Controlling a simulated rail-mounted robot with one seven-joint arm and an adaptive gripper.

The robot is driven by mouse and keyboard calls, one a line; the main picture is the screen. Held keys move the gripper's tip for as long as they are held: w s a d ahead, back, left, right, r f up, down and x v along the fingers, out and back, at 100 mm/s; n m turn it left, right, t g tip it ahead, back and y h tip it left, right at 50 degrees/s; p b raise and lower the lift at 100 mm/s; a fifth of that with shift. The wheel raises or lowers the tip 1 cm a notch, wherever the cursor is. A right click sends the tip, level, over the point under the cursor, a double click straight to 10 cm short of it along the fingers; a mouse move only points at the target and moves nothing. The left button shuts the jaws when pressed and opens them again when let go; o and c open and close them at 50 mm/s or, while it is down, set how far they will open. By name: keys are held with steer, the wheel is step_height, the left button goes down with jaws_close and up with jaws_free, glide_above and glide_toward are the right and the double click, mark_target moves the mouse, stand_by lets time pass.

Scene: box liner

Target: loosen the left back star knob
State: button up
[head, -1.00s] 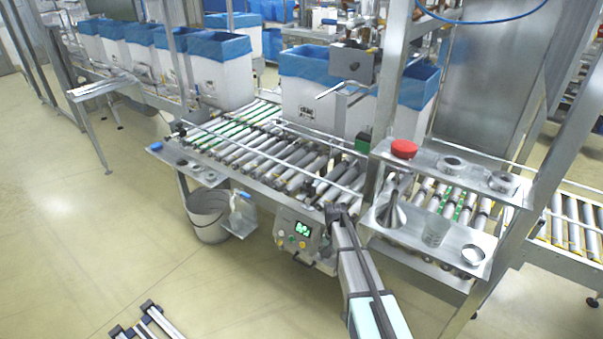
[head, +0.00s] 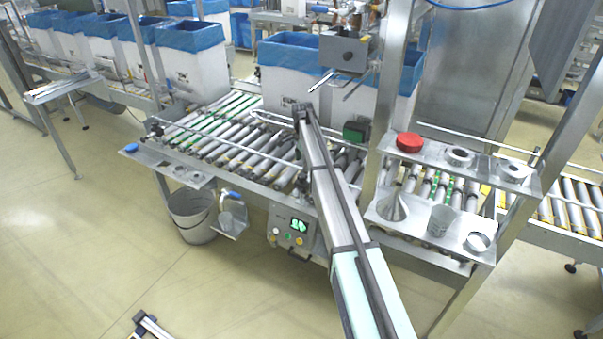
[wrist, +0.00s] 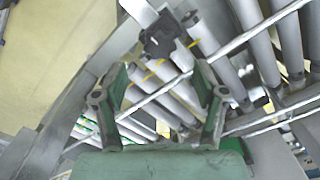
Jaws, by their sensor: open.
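My gripper (head: 303,112) is at the far end of my arm, above the roller conveyor, in the head view. In the wrist view its two fingers (wrist: 163,100) are spread apart with nothing between them. A dark, lobed knob-like part (wrist: 162,36) sits beyond the fingertips, beside a metal rail and rollers. I cannot tell whether it is the left back star knob. A small dark part (head: 157,128) shows at the left end of the guide rail in the head view, too small to make out.
Guide rails (head: 215,137) run above the roller conveyor (head: 225,135). A lined white box (head: 285,88) stands behind my gripper, under a grey unit with a rod (head: 345,52). An upright post and shelves with a red lid (head: 409,142) stand to the right.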

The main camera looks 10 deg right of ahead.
mark_target(302, 175)
steer(key=shift+f+p, duration=1)
steer(key=shift+f, duration=2.1)
steer(key=c, duration=1.1)
